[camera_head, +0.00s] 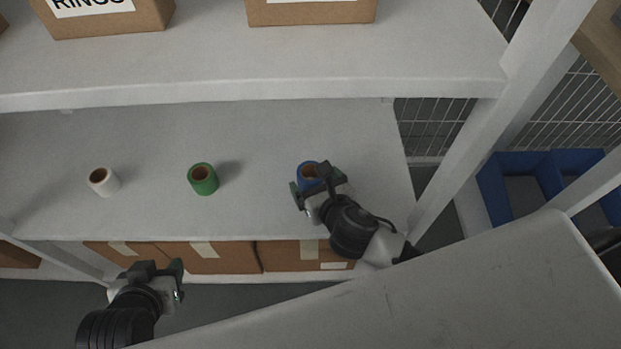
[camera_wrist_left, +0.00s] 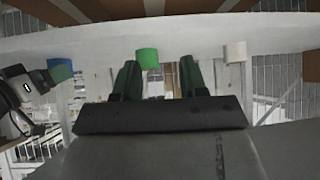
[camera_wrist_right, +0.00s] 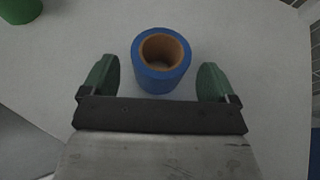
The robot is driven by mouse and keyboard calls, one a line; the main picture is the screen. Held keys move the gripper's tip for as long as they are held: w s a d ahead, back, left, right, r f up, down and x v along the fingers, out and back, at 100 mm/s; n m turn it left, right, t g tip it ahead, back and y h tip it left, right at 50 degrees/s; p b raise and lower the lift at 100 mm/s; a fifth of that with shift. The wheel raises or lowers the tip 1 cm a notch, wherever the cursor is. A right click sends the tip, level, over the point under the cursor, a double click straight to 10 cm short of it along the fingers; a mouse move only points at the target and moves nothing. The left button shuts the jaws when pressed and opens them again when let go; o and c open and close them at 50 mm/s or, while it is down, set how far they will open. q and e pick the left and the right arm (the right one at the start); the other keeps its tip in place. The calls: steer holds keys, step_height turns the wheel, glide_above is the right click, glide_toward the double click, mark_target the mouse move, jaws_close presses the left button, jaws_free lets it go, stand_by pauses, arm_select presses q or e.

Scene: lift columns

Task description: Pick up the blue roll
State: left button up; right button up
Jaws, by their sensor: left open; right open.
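The blue roll (camera_head: 304,171) stands upright on the middle shelf, its brown core facing up. My right gripper (camera_head: 318,183) is open at the roll and partly hides it in the head view. In the right wrist view the blue roll (camera_wrist_right: 161,77) is centred just beyond and between the two open green fingertips (camera_wrist_right: 157,75), with a gap on each side. My left gripper (camera_head: 160,268) is open and empty in front of the shelf's edge. In the left wrist view the blue roll (camera_wrist_left: 60,70) shows at the left, beside my right gripper.
A green roll (camera_head: 203,180) and a white roll (camera_head: 103,182) stand to the left on the same shelf (camera_head: 150,215). Labelled boxes (camera_head: 310,12) sit on the upper shelf, and cardboard boxes (camera_head: 205,260) lie below. A white post (camera_head: 470,165) rises to the right.

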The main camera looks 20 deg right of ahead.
steer(key=shift+w+a+f, duration=0.1)
steer(key=shift+w+f, duration=0.15)
steer(key=shift+w, duration=0.4)
steer(key=c, duration=1)
arm_select(q)
steer(key=shift+w+d+r+t, duration=0.3)
steer(key=shift+w+r+t, duration=0.25)
steer(key=shift+w+t, duration=0.2)
steer(key=shift+s, duration=0.1)
arm_select(e)
steer(key=shift+r, duration=0.2)
